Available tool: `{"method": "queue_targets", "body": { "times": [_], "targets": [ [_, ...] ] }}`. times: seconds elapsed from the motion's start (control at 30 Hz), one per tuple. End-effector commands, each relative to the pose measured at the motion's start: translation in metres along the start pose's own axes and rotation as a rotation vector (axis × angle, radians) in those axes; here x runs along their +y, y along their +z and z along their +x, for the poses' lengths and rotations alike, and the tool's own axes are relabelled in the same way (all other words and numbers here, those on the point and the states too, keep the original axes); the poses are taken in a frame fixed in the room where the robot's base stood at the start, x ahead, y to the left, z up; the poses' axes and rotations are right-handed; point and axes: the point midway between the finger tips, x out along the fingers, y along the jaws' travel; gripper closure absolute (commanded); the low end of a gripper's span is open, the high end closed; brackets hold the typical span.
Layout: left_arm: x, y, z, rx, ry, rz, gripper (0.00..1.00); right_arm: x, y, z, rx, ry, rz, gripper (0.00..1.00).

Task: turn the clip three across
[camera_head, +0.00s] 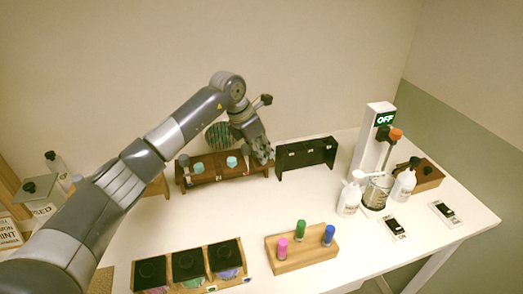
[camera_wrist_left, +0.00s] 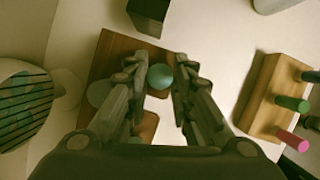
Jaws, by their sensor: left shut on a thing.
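A dark brown wooden rack (camera_head: 212,172) stands at the back of the table. Two teal round tops (camera_head: 197,167) (camera_head: 231,161) show on it in the head view. My left gripper (camera_head: 262,156) is low over the rack's right end, pointing down. In the left wrist view, its fingertips (camera_wrist_left: 160,82) are on either side of a teal round piece (camera_wrist_left: 160,76), and it is shut on this piece. A paler round top (camera_wrist_left: 98,93) shows to the left, partly behind a finger. I cannot make out a clip for certain. My right gripper is not in view.
A black stand (camera_head: 305,155) is right of the rack. Black-topped boxes (camera_head: 188,268) line the front. White bottles (camera_head: 349,198) and an "OFF" post (camera_head: 372,140) stand right. The centre table is clear.

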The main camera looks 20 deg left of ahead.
Motion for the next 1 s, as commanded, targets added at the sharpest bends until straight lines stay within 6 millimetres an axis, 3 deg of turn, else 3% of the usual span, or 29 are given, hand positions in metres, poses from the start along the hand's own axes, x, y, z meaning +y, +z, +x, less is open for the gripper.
{"method": "queue_targets", "body": {
  "times": [0.37,1.0],
  "targets": [
    [0.000,0.000,0.001,-0.001,0.055,-0.125,1.00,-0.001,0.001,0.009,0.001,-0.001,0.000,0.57],
    [-0.004,0.002,0.003,-0.004,0.280,-0.666,1.00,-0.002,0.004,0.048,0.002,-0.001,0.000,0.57]
  ]
}}
